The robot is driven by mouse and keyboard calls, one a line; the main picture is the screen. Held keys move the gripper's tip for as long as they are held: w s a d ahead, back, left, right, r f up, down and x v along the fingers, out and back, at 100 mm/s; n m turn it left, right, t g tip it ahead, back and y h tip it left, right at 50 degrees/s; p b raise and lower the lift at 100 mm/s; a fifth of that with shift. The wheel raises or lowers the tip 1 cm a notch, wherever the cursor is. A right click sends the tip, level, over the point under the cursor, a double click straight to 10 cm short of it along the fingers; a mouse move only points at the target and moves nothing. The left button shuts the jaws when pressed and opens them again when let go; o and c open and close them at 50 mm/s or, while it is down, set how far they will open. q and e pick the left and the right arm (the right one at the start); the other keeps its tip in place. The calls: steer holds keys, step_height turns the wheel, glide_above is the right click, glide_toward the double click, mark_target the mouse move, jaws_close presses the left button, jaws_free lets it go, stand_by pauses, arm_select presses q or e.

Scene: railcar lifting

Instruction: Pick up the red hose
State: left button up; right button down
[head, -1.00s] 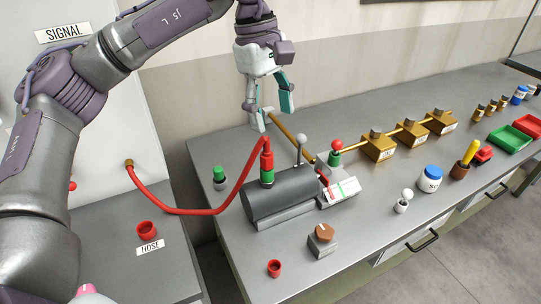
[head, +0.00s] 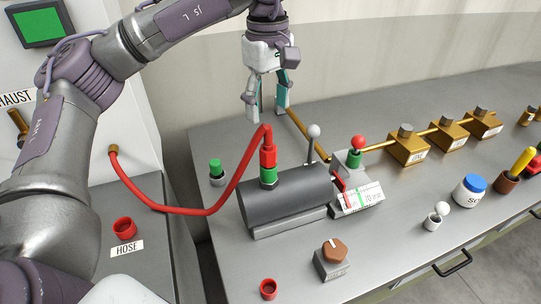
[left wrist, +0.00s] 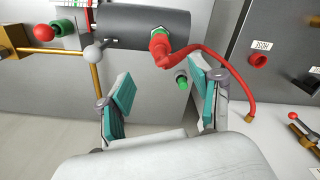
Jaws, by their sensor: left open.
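The red hose (head: 182,211) runs from a brass fitting on the left cabinet in a sagging loop up to a red connector (head: 268,155). The connector stands on a green collar on top of a dark grey cylinder (head: 285,197). My left gripper (head: 268,106) is open and empty, fingers pointing down, behind and above the connector in the head view. In the left wrist view, the connector (left wrist: 160,47) and hose (left wrist: 226,66) lie beyond the open fingers (left wrist: 162,88), apparently apart from them. My right gripper is not in view.
A white-knobbed lever (head: 313,132) rises from the cylinder, with a gauge plate (head: 360,197) to its right. A green-capped post (head: 216,170) stands left of the cylinder. A red socket (head: 125,228) sits by the HOSE label. Brass blocks (head: 408,148) line a pipe behind.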

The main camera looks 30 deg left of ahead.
mark_target(268, 148)
arm_select(q)
steer(key=f, duration=0.4)
steer(key=shift+s+a+p, duration=0.1)
steer(key=shift+s+p, duration=0.15)
steer(key=shift+p, duration=0.05)
steer(key=shift+f, duration=0.25)
steer(key=shift+w+f, duration=0.15)
steer(key=shift+f, duration=0.1)
step_height(268, 148, down, 4)
steer(key=shift+f+p, duration=0.2)
steer(key=shift+p, duration=0.95)
steer(key=shift+f, duration=0.25)
jaws_close()
